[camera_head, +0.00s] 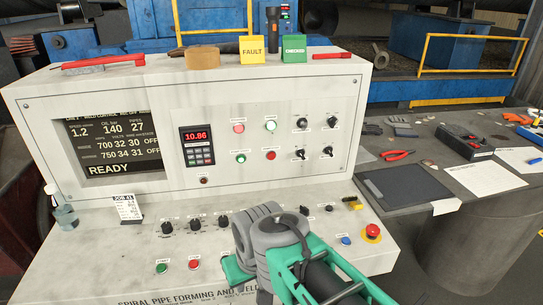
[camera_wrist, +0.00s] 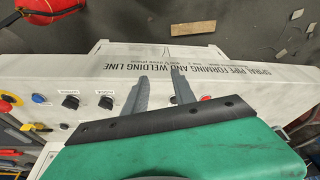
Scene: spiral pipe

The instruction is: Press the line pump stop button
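The control console (camera_head: 110,245) has a sloping lower desk and an upright upper panel. On the desk's left are a green button (camera_head: 163,267) and a red button (camera_head: 194,264). The upper panel has another red button (camera_head: 271,155), a green button (camera_head: 240,158) and two lamp-like round fittings above. Their small labels are unreadable, so I cannot tell which is line pump stop. My gripper (camera_wrist: 159,75) is over the desk, its two grey fingers apart and empty. A red button (camera_wrist: 207,98) shows just beside the right finger in the wrist view. My arm hides part of the desk in the head view.
Several black knobs (camera_head: 195,226) line the desk. A blue button (camera_head: 346,240) and a red emergency stop (camera_head: 372,232) are at its right. Loose tools and FAULT (camera_head: 252,49) and CHECKED (camera_head: 294,48) blocks lie on top. A dark side table (camera_head: 425,150) stands right.

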